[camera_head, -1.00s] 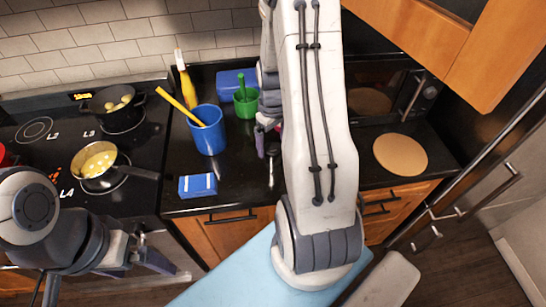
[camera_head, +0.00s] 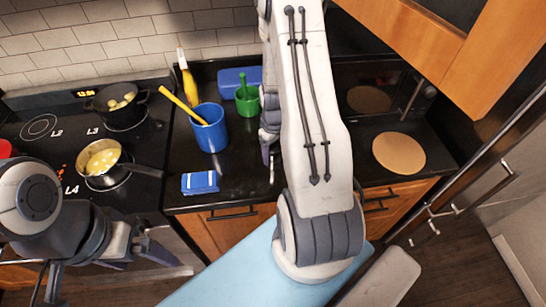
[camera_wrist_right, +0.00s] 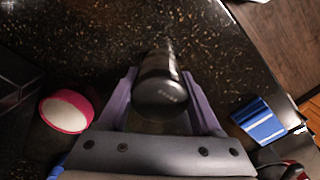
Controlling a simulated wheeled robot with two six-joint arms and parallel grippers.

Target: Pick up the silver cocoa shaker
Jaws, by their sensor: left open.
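A dark, shiny cylinder that looks like the cocoa shaker (camera_wrist_right: 160,98) stands between the two purple fingers of my right gripper (camera_wrist_right: 159,75) in the right wrist view. The fingers flank it closely on both sides; whether they press on it I cannot tell. In the head view only a bit of the right gripper (camera_head: 267,150) shows beside my arm, and the shaker is not clearly visible there. My left gripper (camera_head: 108,268) is open and empty at the lower left, in front of the stove.
A pink-rimmed round item (camera_wrist_right: 66,111) lies left of the gripper. A round board (camera_head: 399,153) lies on the right.

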